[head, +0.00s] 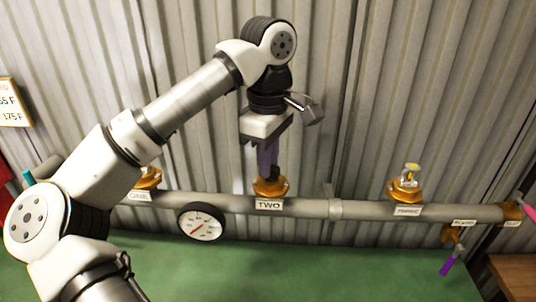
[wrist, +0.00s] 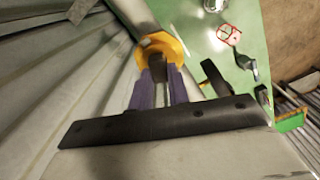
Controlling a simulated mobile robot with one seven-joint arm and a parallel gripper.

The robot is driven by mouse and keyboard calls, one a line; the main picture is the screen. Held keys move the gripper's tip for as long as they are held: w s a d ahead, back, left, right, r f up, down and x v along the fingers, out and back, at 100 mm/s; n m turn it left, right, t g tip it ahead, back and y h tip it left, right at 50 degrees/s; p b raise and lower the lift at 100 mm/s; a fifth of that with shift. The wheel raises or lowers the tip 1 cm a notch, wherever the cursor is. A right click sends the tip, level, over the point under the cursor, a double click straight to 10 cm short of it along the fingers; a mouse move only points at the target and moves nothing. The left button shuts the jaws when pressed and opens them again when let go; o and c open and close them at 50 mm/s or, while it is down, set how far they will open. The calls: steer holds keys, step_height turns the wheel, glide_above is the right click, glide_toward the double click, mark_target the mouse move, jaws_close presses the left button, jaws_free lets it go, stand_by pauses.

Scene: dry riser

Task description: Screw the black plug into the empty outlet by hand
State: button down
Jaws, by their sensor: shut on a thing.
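My gripper (head: 268,172) points down over the brass outlet (head: 270,188) above the label "TWO", at the middle of the grey pipe. In the wrist view its two purple fingers (wrist: 163,92) are shut on the dark plug (wrist: 161,66). The plug's far end meets the yellow brass ring of the outlet (wrist: 170,43). The fingers hide much of the plug, so I cannot tell how deep it sits or whether its thread has caught.
A round gauge (head: 200,222) hangs on the pipe to the left. Another brass fitting (head: 148,178) is partly behind my arm. A fitting with a metal top (head: 407,183) stands right. A purple-handled valve (head: 449,262) hangs low right. Corrugated wall (head: 350,100) stands close behind.

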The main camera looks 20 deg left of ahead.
steer(key=shift+m, duration=0.6)
steer(key=shift+r, duration=0.1)
steer(key=m+p, duration=0.1)
steer(key=m, duration=0.1)
steer(key=shift+w+r+m, duration=0.1)
steer(key=shift+m, duration=0.3)
steer(key=shift+m+p, duration=0.45)
steer(key=shift+m, duration=1.05)
steer(key=m, duration=0.3)
steer(key=m+p, duration=0.1)
steer(key=m, duration=0.1)
steer(key=shift+w+d+m, duration=0.15)
steer(key=shift+d+m, duration=0.05)
steer(key=shift+m, duration=0.2)
steer(key=c, duration=1.1)
jaws_free()
steer(key=shift+f, duration=0.2)
